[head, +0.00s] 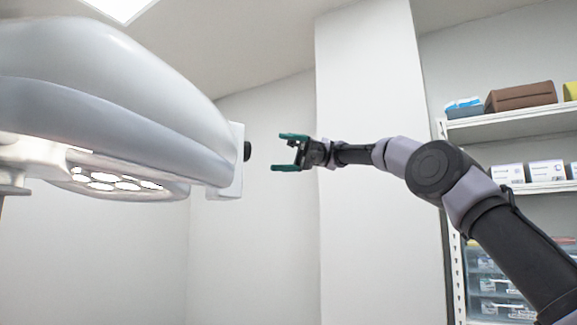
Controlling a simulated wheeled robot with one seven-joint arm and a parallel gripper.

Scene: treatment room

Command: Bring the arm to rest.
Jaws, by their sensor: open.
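My gripper (282,152) is in the middle of the head view, at the end of my arm, which reaches in from the lower right. Its two green fingers are spread apart and point left. Nothing is between them. The fingers face a dark knob (247,151) on the white end plate of a large overhead lamp, with a visible gap in the picture between fingertips and knob. How far apart they are in depth I cannot tell.
The large white lamp (110,85) with lit bulbs fills the left side. A white pillar (365,70) stands behind my gripper.

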